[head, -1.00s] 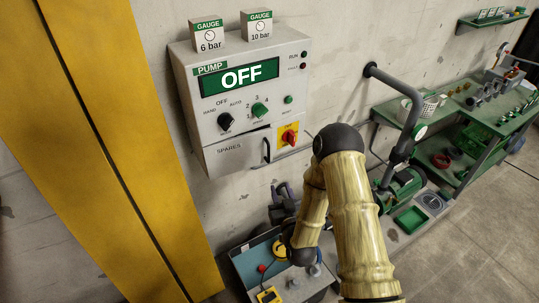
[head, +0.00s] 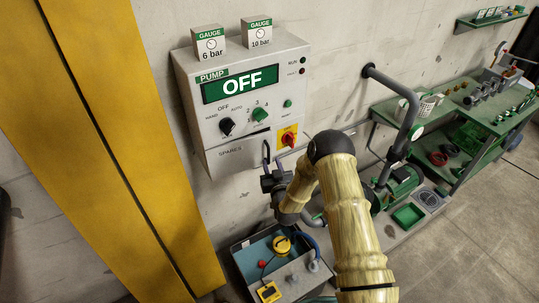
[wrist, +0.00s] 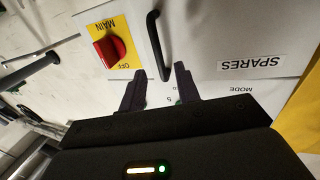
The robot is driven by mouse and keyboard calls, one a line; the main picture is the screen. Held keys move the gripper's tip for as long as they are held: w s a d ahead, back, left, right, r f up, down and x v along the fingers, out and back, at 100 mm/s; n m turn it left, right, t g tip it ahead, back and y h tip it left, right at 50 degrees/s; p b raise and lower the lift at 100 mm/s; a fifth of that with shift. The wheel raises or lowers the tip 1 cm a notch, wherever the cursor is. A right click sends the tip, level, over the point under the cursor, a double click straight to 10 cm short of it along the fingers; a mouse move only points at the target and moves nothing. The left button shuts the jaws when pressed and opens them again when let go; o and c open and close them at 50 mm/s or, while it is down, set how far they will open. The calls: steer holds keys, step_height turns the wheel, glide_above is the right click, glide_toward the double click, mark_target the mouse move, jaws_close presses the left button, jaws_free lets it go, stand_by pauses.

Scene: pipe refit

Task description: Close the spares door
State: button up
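The spares door (head: 238,155) is the light grey panel labelled SPARES at the bottom of the pump control box (head: 243,93). It looks flush or nearly flush with the box, with only a thin seam along its top. Its dark bar handle (head: 266,151) is at its right end. In the wrist view, turned upside down, the door (wrist: 225,35) and handle (wrist: 158,45) show close ahead. My gripper (wrist: 160,88) is open, its two fingers apart with the handle's near end in front of the gap. In the head view my gripper (head: 268,178) is just below the handle.
The red MAIN switch (head: 288,137) sits right beside the handle. An open bin (head: 272,265) with a yellow part and other items stands below. Yellow panels (head: 120,140) rise at left. A pipe (head: 405,115), green pump and workbench (head: 455,130) are at right.

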mark_target(269, 155)
steer(key=shift+p+x, duration=0.6)
steer(key=shift+x, duration=1.6)
jaws_close()
